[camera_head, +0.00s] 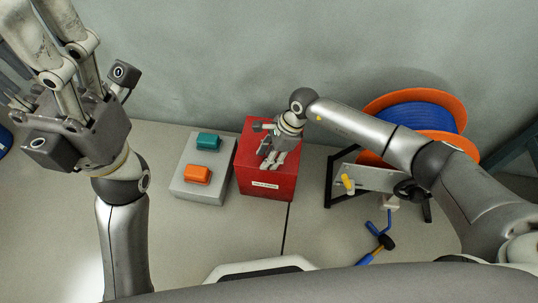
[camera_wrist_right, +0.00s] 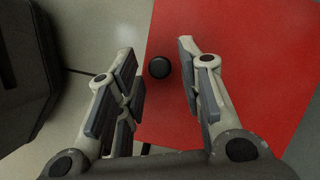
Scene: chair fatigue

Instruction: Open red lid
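The red lid (camera_head: 253,132) tops a red box with a white label on its front, and it looks closed. In the right wrist view, the lid (camera_wrist_right: 240,90) fills the middle and right, with a round black knob (camera_wrist_right: 160,67) near its edge. My right gripper (camera_head: 268,155) is over the lid and hides part of it. In the wrist view the gripper (camera_wrist_right: 156,65) is open, with the knob between its fingers in the picture; neither finger visibly touches it. My left gripper (camera_head: 50,35) is raised at the upper left, away from the box, with its fingertips cut off.
Left of the red box stands a grey box (camera_head: 187,186) with a teal button (camera_head: 208,141) and an orange button (camera_head: 198,174). An orange reel with blue winding (camera_head: 425,115) stands at the right. A blue-handled tool (camera_head: 370,253) lies in front of it. The table's left part is clear.

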